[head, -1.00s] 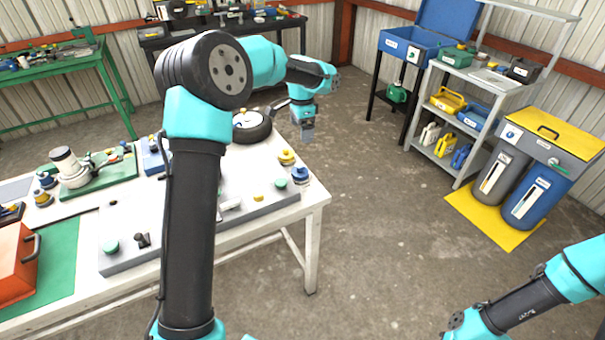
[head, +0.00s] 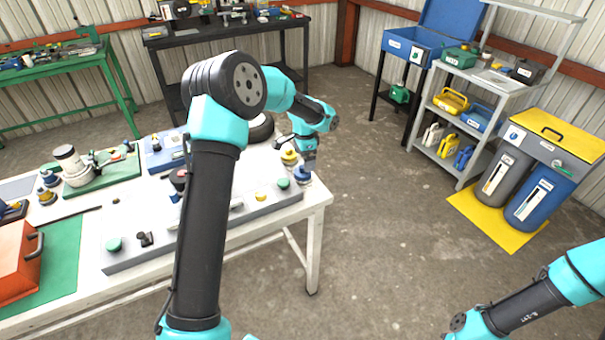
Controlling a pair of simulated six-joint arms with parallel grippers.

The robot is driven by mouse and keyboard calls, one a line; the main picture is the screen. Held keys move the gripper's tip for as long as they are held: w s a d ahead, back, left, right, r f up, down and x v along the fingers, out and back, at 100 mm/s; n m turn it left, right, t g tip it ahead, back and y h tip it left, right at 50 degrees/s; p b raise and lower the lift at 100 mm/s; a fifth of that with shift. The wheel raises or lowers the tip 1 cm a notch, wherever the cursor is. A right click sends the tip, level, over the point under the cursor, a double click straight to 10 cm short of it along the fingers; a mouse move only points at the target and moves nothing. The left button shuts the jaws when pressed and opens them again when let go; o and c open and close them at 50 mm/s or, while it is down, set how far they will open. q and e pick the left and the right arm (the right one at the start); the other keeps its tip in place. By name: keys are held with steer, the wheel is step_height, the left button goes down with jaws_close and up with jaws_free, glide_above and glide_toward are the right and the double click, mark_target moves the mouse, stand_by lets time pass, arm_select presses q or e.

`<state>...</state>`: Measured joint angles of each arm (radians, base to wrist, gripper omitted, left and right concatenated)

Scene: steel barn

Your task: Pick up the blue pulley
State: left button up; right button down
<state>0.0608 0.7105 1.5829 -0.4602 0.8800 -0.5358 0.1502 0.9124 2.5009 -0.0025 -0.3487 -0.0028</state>
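A blue pulley (head: 302,176) stands at the right edge of the white workbench, on or beside the right end of a grey board. A yellow pulley (head: 289,158) is just behind it and a green one (head: 283,184) is to its left. My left gripper (head: 309,160) points down just behind and above the blue pulley. Its fingers are small and partly merge with the background, so I cannot tell their opening. More blue round parts (head: 49,178) stand at the bench's left side. My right arm is at the lower right, with its gripper out of view.
My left arm hides the middle of the workbench (head: 312,205). A grey board (head: 128,262) with knobs lies along its front. A black tyre-like ring (head: 262,130) is behind the arm. An orange toolbox (head: 18,265) is at left.

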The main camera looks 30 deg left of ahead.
mark_target(302, 171)
arm_select(q)
steer(key=shift+f, duration=0.2)
steer(key=shift+f, duration=0.1)
steer(key=shift+s+a+f, duration=0.1)
steer(key=shift+f, duration=1.2)
steer(key=shift+a+f, duration=0.1)
steer(key=shift+f, duration=1.15)
steer(key=shift+c, duration=0.3)
steer(key=c, duration=1)
steer(key=shift+r, duration=0.2)
